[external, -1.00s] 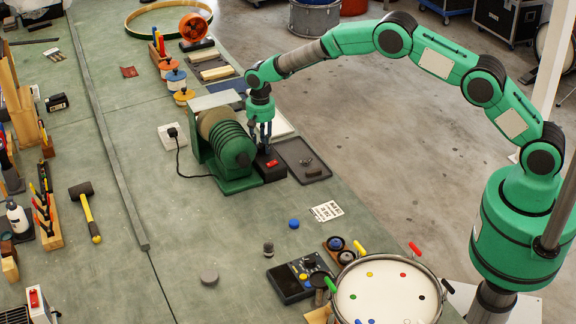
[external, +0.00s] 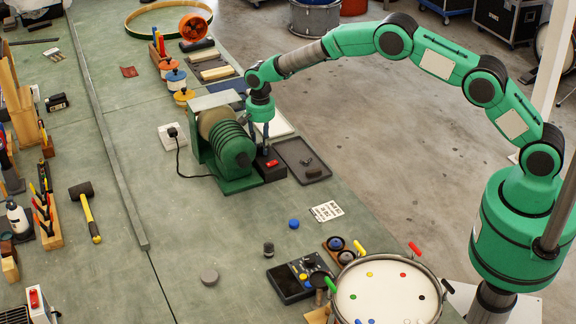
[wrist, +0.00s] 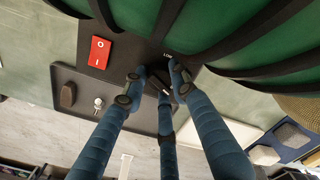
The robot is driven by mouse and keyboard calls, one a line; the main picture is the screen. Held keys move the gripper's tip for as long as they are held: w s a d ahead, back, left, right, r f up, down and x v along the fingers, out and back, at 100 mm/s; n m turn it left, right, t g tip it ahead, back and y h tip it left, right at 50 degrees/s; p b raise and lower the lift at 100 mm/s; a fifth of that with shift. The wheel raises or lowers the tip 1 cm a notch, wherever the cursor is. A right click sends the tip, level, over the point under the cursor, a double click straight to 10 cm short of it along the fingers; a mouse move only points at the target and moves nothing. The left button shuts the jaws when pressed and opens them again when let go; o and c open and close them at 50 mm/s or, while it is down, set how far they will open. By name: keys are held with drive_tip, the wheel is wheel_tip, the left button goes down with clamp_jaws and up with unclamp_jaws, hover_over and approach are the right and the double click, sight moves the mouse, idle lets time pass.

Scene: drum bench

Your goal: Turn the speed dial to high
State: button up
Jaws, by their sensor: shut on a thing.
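The speed dial (wrist: 158,82) is a small dark knob on the black control box (external: 268,173), attached beside the green belt grinder (external: 234,150). A "LOW" label shows near it in the wrist view; other marks and its exact setting are hidden by my fingers. My gripper (wrist: 160,88) points down with its blue fingers around the dial, shut on it. In the external view my gripper (external: 263,148) is at the box, and the dial is hidden behind the fingers.
A red rocker switch (wrist: 100,52) sits on the same box, close to my fingers. The grinder's ribbed green housing is just beside them. A dark tray (external: 301,158) with small parts lies to the right.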

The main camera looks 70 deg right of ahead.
drive_tip(key=o, duration=1.2)
drive_tip(key=shift+r, duration=0.1)
wheel_tip(320, 180, up, 12)
drive_tip(key=shift+f, duration=0.1)
